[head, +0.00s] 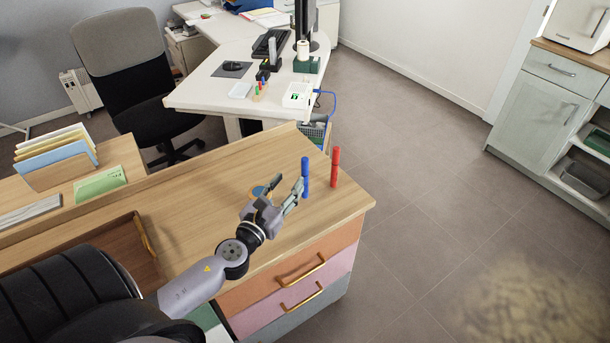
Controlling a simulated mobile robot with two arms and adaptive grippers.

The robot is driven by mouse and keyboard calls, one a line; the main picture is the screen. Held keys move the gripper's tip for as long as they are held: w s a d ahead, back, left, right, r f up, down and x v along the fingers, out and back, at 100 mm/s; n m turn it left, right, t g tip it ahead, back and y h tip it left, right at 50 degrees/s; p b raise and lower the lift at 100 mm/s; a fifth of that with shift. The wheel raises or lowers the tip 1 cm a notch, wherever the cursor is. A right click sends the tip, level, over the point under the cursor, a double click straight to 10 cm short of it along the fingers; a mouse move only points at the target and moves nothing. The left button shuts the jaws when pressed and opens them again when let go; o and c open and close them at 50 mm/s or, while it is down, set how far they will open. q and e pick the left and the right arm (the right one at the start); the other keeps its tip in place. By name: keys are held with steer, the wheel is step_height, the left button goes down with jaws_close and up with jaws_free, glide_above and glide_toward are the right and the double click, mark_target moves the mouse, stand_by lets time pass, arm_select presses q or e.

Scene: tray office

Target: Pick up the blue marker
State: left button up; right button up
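The blue marker (305,172) stands upright on the wooden desk top near its right end. My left gripper (296,196) reaches in from the left, low over the desk, with its fingertips just left of the blue marker. Its fingers look apart, with nothing seen held between them. Whether a fingertip touches the marker cannot be told. A red marker (335,167) stands upright a little to the right of the blue one. My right gripper is not in view.
A small round blue and orange item (259,191) is partly hidden behind my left gripper. A wooden tray (110,239) and file holders (62,168) are further left. Colored drawers (300,275) form the desk's front. Behind is a white desk (210,92); open floor lies right.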

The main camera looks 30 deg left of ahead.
mark_target(303, 161)
arm_select(q)
steer(key=w, duration=0.3)
steer(key=w+a, duration=0.1)
steer(key=w, duration=0.3)
steer(key=w+p, duration=0.1)
steer(key=w, duration=0.3)
steer(key=shift+a, duration=0.25)
steer(key=shift+s+r, duration=0.1)
steer(key=shift+c, duration=0.2)
jaws_close()
